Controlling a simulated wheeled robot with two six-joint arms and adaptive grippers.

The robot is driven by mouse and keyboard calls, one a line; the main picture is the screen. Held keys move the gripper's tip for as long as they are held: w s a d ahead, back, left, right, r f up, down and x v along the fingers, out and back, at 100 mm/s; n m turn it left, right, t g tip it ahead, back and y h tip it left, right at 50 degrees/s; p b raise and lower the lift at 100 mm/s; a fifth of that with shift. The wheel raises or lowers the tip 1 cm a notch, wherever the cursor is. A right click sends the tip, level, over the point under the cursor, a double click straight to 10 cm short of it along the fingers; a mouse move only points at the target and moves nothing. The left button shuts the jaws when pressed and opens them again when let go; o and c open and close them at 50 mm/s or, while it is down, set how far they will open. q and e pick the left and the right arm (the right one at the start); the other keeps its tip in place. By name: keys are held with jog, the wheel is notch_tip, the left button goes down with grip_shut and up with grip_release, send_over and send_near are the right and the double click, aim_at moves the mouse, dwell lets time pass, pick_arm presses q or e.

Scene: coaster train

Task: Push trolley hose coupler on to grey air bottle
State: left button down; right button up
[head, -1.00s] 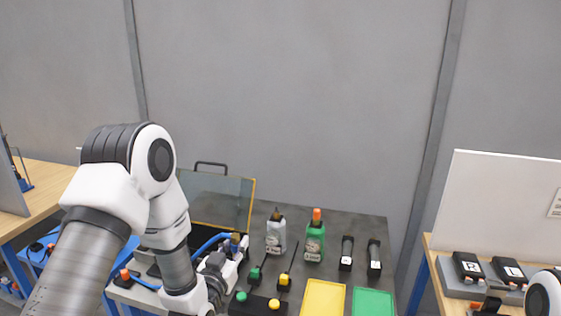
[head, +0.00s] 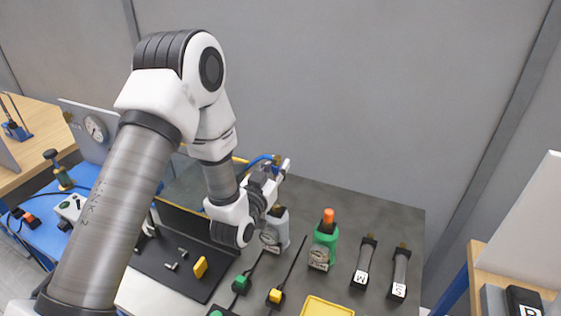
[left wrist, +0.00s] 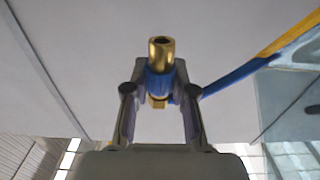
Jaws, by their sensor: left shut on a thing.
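My left gripper (head: 272,172) is shut on the hose coupler. It holds the coupler above and behind the grey air bottle (head: 276,237). In the left wrist view the coupler (left wrist: 160,85) is a brass fitting with a blue band, between the two fingertips (left wrist: 161,93). Its blue hose (left wrist: 238,74) runs off to the right. In the head view the blue hose (head: 257,160) shows behind the gripper. The grey bottle stands upright on the dark table, its top close to my wrist. My right gripper is out of view.
A green bottle (head: 323,246) with an orange top stands right of the grey one. A blue trolley (head: 75,225) with a gauge is at left.

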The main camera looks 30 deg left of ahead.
pick_arm(q)
jog(key=shift+s+a, duration=0.2)
jog(key=shift+s, duration=0.1)
jog(key=shift+w+a+f, duration=0.1)
jog(key=shift+w, duration=0.05)
jog(key=shift+w+f+b, duration=0.3)
jog(key=shift+f+b, duration=0.15)
jog(key=shift+f, duration=0.05)
jog(key=shift+w+f+b, duration=0.25)
jog(key=shift+f+b, duration=0.2)
jog(key=shift+f, duration=0.05)
jog(key=f+b, duration=0.2)
jog(key=shift+s+f+b, duration=0.25)
jog(key=shift+f+b, duration=0.05)
jog(key=shift+b, duration=0.05)
jog(key=shift+f+b, duration=0.35)
jog(key=shift+f, duration=0.3)
jog(key=shift+w+f, duration=0.1)
jog(key=shift+w, duration=0.1)
jog(key=shift+s, duration=0.2)
